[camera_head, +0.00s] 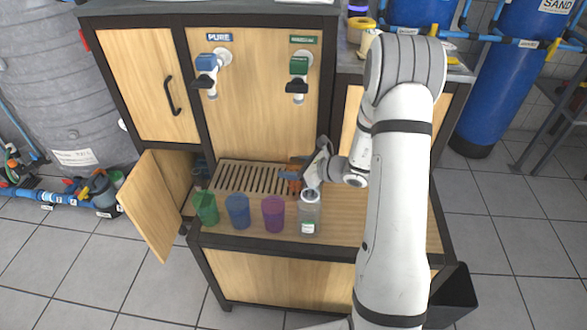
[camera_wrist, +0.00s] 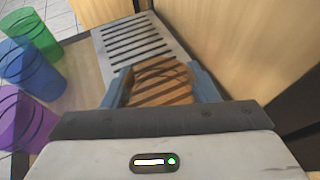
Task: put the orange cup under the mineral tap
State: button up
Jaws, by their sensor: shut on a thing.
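The orange cup (camera_head: 295,187) is at the right end of the slatted grate (camera_head: 240,178), roughly below the green mineral tap (camera_head: 299,66) in the head view. My gripper (camera_head: 293,179) is shut on the cup, which also shows between the blue fingers in the wrist view (camera_wrist: 160,84). Part of the cup is hidden by the gripper. I cannot tell whether its base touches the grate.
A green cup (camera_head: 206,208), a blue cup (camera_head: 238,211), a purple cup (camera_head: 273,213) and a clear bottle (camera_head: 309,214) stand along the counter's front. The blue pure tap (camera_head: 206,72) is left of the mineral tap. A cabinet door (camera_head: 152,205) hangs open at left.

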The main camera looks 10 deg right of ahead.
jog(key=shift+r, duration=0.1)
jog(key=shift+f, duration=0.2)
jog(key=o, duration=0.9)
jog(key=shift+o, duration=0.2)
jog(key=shift+r, duration=0.1)
jog(key=shift+r, duration=0.2)
jog(key=p+v, duration=0.2)
jog(key=v, duration=1)
jog(key=shift+f, duration=0.15)
